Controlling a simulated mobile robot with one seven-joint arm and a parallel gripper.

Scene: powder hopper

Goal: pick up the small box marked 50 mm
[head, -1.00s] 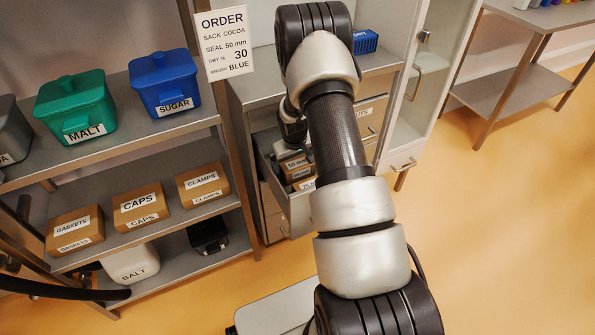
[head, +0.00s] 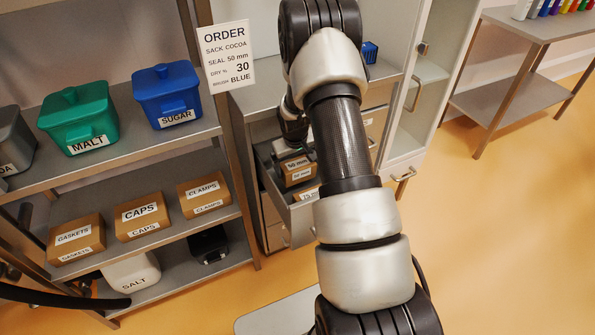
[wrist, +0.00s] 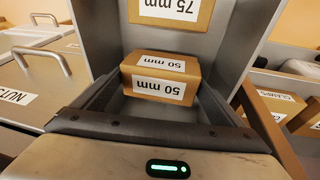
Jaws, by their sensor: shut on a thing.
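The small cardboard box marked 50 mm (wrist: 160,80) is in the middle of the wrist view, with white labels on its top and front. It also shows in the head view (head: 299,173) at the open drawer. My gripper (head: 294,153) is shut on this box from above, largely hidden by my arm in the head view. The drawer (wrist: 205,107) surrounds the box in the wrist view. How far the box is clear of the drawer floor is hard to tell.
A box marked 75 mm (wrist: 172,12) lies beyond the held box, close to it, inside the drawer. A NUTS drawer front (wrist: 30,92) with a handle is on the left in the wrist view. A shelf (head: 180,238) with boxes stands left of the cabinet.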

